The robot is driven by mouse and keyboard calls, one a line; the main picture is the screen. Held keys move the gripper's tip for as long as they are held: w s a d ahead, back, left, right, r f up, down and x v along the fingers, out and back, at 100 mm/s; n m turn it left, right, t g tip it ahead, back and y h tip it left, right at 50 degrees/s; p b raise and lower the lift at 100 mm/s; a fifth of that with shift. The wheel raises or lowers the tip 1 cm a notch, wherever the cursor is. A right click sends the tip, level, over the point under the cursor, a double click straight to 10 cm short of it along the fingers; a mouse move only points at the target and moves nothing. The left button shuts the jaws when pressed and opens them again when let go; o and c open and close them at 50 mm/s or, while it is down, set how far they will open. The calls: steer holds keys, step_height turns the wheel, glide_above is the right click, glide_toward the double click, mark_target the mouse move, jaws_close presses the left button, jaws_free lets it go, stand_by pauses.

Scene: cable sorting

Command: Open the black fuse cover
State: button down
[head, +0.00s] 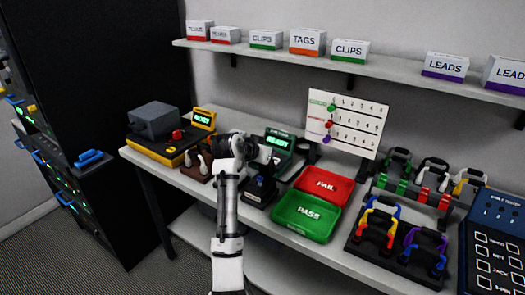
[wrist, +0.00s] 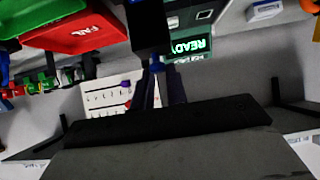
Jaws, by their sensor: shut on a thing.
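My gripper (head: 264,154) reaches over the workbench, just in front of the green READY device (head: 280,141). In the wrist view my gripper (wrist: 155,72) has its narrow fingers close together, at the lower end of a black block with a blue bit. I take this block to be the black fuse cover (wrist: 148,30). In the head view a small black unit with a blue part (head: 261,188) stands under my gripper. My arm and gripper hide much of it, so I cannot tell how far the cover is open.
The red FAIL tray (head: 324,184) and green PASS tray (head: 306,215) lie right of my gripper. A yellow-based READY machine (head: 165,150) stands left. A white peg board (head: 345,122) stands behind. Cable racks (head: 401,240) fill the right, below a shelf (head: 380,72) of labelled boxes.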

steer(key=shift+w+d+g+p, duration=0.2)
steer(key=shift+w+g+p, duration=0.1)
steer(key=shift+p, duration=0.15)
steer(key=shift+y, duration=0.3)
steer(key=c, duration=1.4)
jaws_free()
steer(key=shift+o, duration=0.2)
steer(key=b+v, duration=0.4)
steer(key=v, duration=1)
steer(key=shift+f, duration=0.1)
